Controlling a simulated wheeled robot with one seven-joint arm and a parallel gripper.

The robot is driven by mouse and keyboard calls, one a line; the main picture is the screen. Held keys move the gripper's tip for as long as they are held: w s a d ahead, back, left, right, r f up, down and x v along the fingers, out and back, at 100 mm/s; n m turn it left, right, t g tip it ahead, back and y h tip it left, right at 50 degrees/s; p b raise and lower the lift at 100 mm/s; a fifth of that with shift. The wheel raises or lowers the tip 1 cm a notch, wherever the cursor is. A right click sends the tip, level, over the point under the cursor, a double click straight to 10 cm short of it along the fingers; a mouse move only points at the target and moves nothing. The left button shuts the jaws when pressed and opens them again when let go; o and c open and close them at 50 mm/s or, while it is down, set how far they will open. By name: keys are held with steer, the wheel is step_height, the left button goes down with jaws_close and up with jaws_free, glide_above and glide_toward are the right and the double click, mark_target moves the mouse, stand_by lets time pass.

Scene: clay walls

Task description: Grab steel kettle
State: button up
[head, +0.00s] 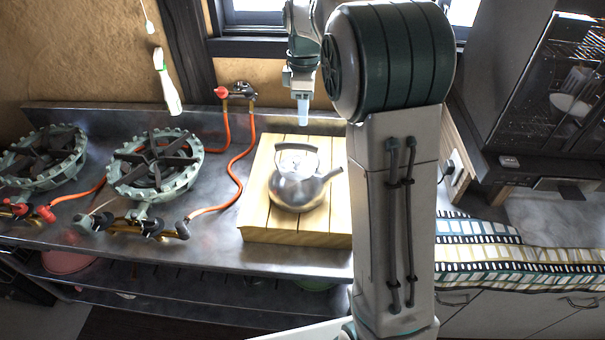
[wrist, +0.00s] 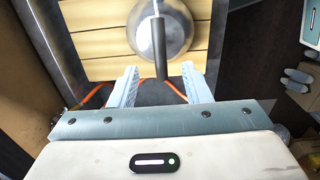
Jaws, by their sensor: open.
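The steel kettle (head: 297,184) stands upright on a wooden board (head: 258,229) on the metal counter. Its dark handle arches over the top and its spout points right in the head view. In the wrist view the kettle (wrist: 174,34) is seen from above, its dark handle running up and down between the finger lines. My gripper (head: 303,112) hangs above and behind the kettle in the head view, apart from it. In the wrist view my gripper (wrist: 158,82) has its two pale fingers spread, with nothing held between them. The kettle's far edge is cut off at the wrist view's top.
Two gas burners (head: 155,163) with red hoses (head: 236,172) stand left of the board. A gas valve (head: 238,92) sits on the wall behind. A patterned cloth (head: 490,255) and a dark cabinet (head: 545,90) are at the right. My arm hides the board's right side.

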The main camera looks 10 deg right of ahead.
mark_target(303, 145)
step_height(303, 145, down, 7)
steer(key=shift+f+p, duration=0.2)
steer(key=shift+p, duration=0.2)
step_height(303, 145, down, 5)
steer(key=shift+w+p, duration=0.1)
steer(key=shift+p, duration=0.75)
jaws_close()
stand_by(0.4)
steer(key=shift+w+r, duration=0.1)
steer(key=shift+w, duration=0.05)
